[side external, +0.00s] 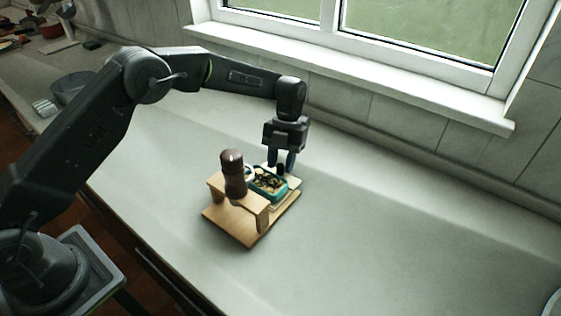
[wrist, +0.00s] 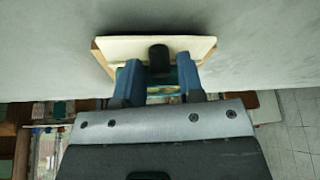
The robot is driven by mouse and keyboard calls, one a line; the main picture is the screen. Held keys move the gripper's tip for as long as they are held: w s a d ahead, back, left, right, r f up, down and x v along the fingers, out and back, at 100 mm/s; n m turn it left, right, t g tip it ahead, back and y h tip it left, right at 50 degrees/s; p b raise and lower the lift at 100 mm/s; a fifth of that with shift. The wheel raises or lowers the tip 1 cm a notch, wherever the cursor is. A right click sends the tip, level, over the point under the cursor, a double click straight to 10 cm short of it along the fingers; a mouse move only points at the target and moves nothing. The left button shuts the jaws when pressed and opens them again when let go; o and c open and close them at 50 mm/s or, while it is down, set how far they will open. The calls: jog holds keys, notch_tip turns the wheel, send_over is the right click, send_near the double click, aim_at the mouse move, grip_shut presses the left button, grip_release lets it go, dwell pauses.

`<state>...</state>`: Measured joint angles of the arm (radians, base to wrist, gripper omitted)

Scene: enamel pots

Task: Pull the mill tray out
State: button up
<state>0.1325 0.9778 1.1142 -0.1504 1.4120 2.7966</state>
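A dark brown mill (side external: 233,174) stands upright on a small wooden stand (side external: 262,217) on the counter. Behind it is a teal dish (side external: 266,186) with dark and yellowish contents, partly hidden by the mill. A pale tray (side external: 294,183) with a black knob (side external: 280,169) is at the stand's far side; in the wrist view the tray (wrist: 120,48) and knob (wrist: 158,57) show up close. My gripper (side external: 281,162) points down at the knob. Its blue fingers (wrist: 158,84) are apart, one on each side of the knob, with gaps visible; contact is not seen.
The grey counter (side external: 370,230) is clear to the right and in front of the stand. A window sill (side external: 350,65) and tiled wall run along the back. A metal pot (side external: 72,88) stands at the far left.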

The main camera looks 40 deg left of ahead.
jog(key=shift+o, duration=0.9)
jog(key=v, duration=1.3)
jog(key=shift+w+r, duration=0.15)
jog(key=shift+r, duration=0.15)
